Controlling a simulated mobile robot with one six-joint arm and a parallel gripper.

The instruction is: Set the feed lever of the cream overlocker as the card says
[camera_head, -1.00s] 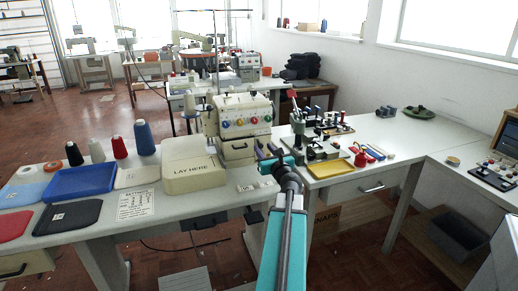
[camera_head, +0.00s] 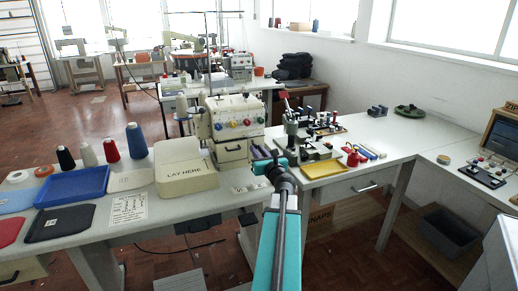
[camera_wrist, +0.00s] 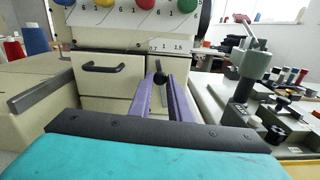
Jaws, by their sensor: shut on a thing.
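The cream overlocker (camera_head: 229,104) stands on the white table, with coloured dials across its front. It fills the top of the wrist view (camera_wrist: 105,100), where a small scale marked 0.7, 1 and 1.5 (camera_wrist: 172,46) shows. The feed lever's black knob (camera_wrist: 160,78) is below that scale. My gripper (camera_wrist: 161,82) has its purple fingers shut on the knob, at the right of the machine's front. In the head view my gripper (camera_head: 262,153) is in front of the machine. A printed white card (camera_head: 129,209) lies on the table at left; its text is too small to read.
A cream box marked LAY HERE (camera_head: 187,178) stands left of my arm. A blue tray (camera_head: 72,186) and thread cones lie further left.

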